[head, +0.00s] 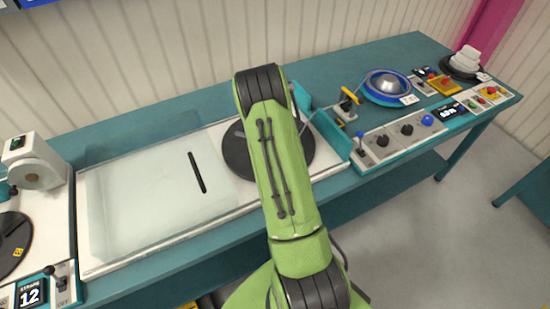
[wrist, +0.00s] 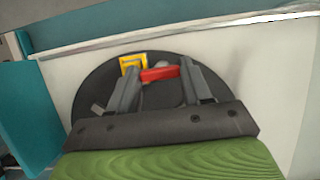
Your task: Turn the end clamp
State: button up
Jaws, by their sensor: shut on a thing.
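My gripper (wrist: 161,75) shows in the wrist view with its two grey fingers on either side of a small red bar, shut on it. This red bar (wrist: 160,74) looks like the handle of the end clamp and lies over a dark round disc (wrist: 88,88). A yellow square piece (wrist: 132,61) is beside the left fingertip. In the head view the dark disc (head: 236,154) is partly covered by my green arm. My gripper and the red bar are hidden there behind the arm. The clamp's base is hard to make out.
A clear cover (head: 140,205) with a dark slot handle lies left of the disc. A teal upright panel (head: 330,132) stands right of it. Farther right are a yellow-handled device (head: 347,100), a blue-rimmed dome (head: 388,87) and knobs (head: 382,141).

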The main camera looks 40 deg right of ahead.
jog(key=shift+w, duration=0.1)
jog(key=o, duration=1.1)
jog(key=shift+c, duration=0.2)
jog(key=shift+r, duration=0.1)
jog(key=p+v, duration=0.2)
jog(key=v, duration=1.3)
jog(key=shift+r+p, duration=0.3)
jog(key=shift+p, duration=0.1)
